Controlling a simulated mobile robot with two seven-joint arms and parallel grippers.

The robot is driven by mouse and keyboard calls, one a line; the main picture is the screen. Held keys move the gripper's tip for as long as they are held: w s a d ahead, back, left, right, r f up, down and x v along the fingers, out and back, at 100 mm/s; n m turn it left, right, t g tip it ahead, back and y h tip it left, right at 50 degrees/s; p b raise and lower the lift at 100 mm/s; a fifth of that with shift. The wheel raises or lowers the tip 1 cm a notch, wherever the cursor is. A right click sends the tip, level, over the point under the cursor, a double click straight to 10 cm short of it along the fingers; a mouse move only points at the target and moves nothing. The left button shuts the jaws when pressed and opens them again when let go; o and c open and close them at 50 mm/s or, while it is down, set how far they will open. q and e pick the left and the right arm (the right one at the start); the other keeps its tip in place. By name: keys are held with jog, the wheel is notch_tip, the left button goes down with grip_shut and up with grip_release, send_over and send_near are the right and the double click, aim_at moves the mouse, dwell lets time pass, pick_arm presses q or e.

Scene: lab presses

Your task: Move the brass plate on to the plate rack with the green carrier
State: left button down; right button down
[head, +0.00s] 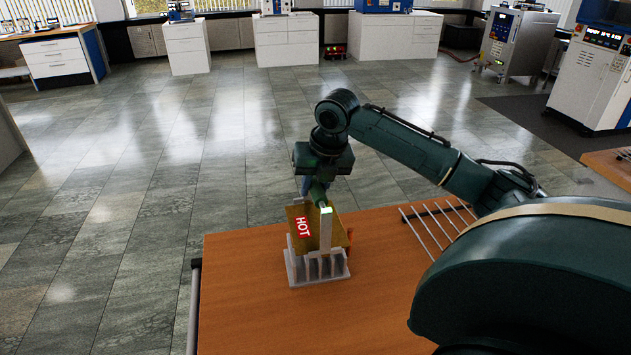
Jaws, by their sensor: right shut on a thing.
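My right gripper (313,182) points down above the plate rack and is shut on the green carrier (318,196). The brass plate (336,238), with a red HOT label, stands below the carrier, slightly tilted in the picture. The plate rack (318,270) is pale, with several slots and a tall post in front of the plate. The plate's lower edge is hidden behind the rack, so I cannot tell whether it rests in a slot or hangs just above. The carrier's hold on the plate is mostly hidden. My left gripper is not in view.
The rack stands on a brown wooden table (250,310). A metal wire rack (432,216) lies to the right, partly behind my right arm. The table is clear left and in front of the plate rack. Cabinets and lab machines stand far across the tiled floor.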

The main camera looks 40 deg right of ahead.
aim_at(311, 220)
jog(key=shift+f+b, duration=0.35)
jog(key=shift+f, duration=2.15)
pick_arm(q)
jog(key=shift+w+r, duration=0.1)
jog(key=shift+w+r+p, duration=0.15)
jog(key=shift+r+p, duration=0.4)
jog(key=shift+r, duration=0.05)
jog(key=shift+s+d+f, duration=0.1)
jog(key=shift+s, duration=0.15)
pick_arm(e)
jog(key=shift+f, duration=0.15)
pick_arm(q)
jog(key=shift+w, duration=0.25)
pick_arm(e)
jog(key=shift+f, duration=0.5)
